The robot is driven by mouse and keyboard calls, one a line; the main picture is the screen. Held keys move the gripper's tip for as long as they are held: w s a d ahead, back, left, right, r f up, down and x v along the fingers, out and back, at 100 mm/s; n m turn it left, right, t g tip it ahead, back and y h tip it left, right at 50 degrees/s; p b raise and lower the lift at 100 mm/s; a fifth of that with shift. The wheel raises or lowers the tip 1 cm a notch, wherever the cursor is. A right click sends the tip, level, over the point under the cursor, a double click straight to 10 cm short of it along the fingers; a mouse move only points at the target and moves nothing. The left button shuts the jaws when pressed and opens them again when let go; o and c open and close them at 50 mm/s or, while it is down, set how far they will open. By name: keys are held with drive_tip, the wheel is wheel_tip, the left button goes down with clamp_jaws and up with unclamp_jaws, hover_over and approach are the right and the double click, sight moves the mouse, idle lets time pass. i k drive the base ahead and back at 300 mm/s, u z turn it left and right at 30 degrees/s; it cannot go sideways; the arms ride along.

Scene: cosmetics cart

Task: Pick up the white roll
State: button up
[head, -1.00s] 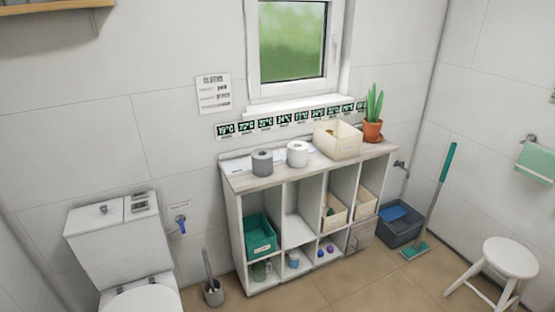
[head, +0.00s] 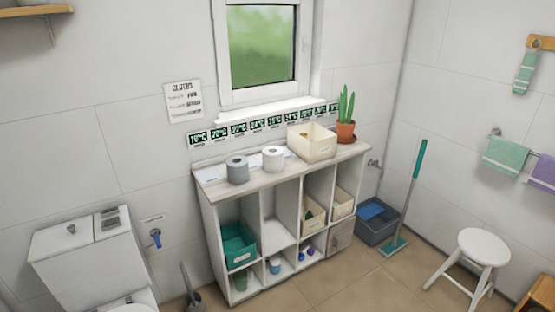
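The white roll (head: 273,158) stands upright on top of the shelf unit (head: 258,182), near the middle of its top. A grey roll (head: 237,170) stands upright just to its left, with a small gap between them. A cream box (head: 312,142) is to the right of the white roll. My gripper is not in view.
A potted cactus (head: 346,128) stands at the right end of the top. A toilet (head: 88,262) is at the left. A mop (head: 408,205), a dark bucket (head: 376,222) and a white stool (head: 480,255) are at the right. Tiled floor is free in front of the unit.

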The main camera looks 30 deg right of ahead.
sight(273, 156)
drive_tip(key=z, duration=0.25)
drive_tip(key=i, duration=0.95)
drive_tip(key=u, duration=0.35)
